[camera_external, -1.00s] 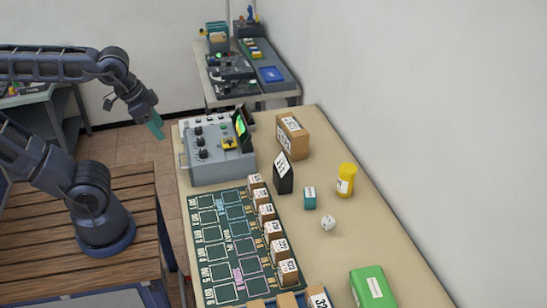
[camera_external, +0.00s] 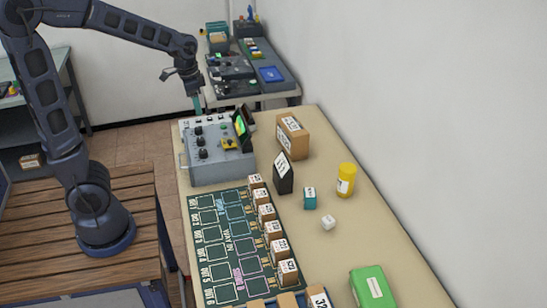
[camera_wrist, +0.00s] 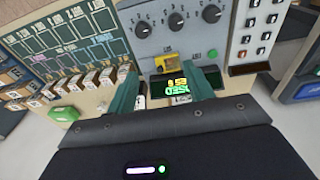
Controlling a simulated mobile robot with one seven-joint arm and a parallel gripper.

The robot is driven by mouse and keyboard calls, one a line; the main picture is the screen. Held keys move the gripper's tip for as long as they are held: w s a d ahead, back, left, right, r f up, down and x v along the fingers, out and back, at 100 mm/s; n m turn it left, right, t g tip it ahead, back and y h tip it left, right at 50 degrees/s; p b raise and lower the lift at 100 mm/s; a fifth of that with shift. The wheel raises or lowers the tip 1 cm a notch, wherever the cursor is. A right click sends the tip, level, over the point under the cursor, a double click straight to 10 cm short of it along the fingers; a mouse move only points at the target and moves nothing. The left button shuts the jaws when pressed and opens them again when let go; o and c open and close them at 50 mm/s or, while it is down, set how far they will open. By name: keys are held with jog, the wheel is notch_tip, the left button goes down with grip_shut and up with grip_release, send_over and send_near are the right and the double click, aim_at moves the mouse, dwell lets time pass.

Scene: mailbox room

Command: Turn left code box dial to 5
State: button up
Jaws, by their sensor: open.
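The grey code box (camera_external: 215,165) stands at the far end of the long table. Three dark dials (camera_external: 202,142) sit in a row on its panel. The wrist view shows the same dials from above: one at left (camera_wrist: 142,31), one in the middle (camera_wrist: 175,22) and one at right (camera_wrist: 212,13). Their settings are too small to read. My gripper (camera_external: 197,104) points down above the far edge of the box. In the wrist view its two teal fingers (camera_wrist: 162,88) are apart and empty, with the dials beyond them.
A lit display (camera_external: 241,127) and a yellow part (camera_external: 229,143) are on the box near the dials. A dark green board (camera_external: 228,245) with several small boxes lies in front. A brown carton (camera_external: 292,136) and a yellow bottle (camera_external: 346,180) stand to the right.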

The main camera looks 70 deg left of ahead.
jog(key=g, duration=0.1)
send_near(198, 128)
notch_tip(198, 128, down, 9)
jog(key=shift+w+d, duration=0.1)
jog(key=shift+w, duration=0.05)
dwell(0.4)
jog(key=c, duration=1)
